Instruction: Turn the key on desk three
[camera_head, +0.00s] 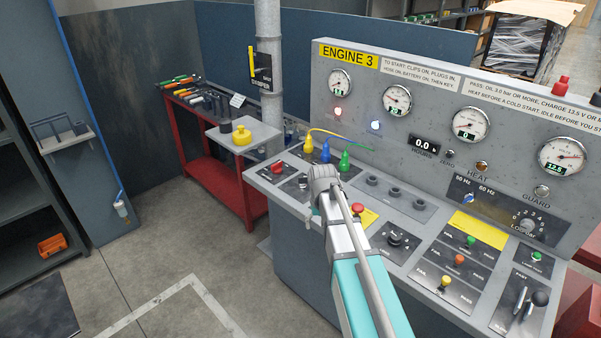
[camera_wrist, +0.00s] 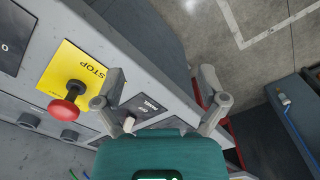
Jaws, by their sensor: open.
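Desk three is the grey console with the yellow ENGINE 3 label (camera_head: 348,55). A dark switch plate on its sloping top carries a round black switch (camera_head: 395,239), which looks like the key switch; the key itself is too small to make out. Right behind my arm is a red STOP button (camera_head: 357,208) on a yellow plate, also in the wrist view (camera_wrist: 65,110). Part of a dark plate (camera_wrist: 12,40) shows left of it there. My gripper (camera_wrist: 162,78) is open and empty, over the desk's front edge near a small pale PANEL switch (camera_wrist: 129,122). The head view hides its fingers.
Yellow, blue and green plugs (camera_head: 325,152) with cables stand on the desk near the upright gauge panel (camera_head: 430,75). A red lever (camera_head: 277,167) sits at its left. Levers (camera_head: 540,298) stand at the right. A red tool cart (camera_head: 225,185) stands left; floor before the desk is clear.

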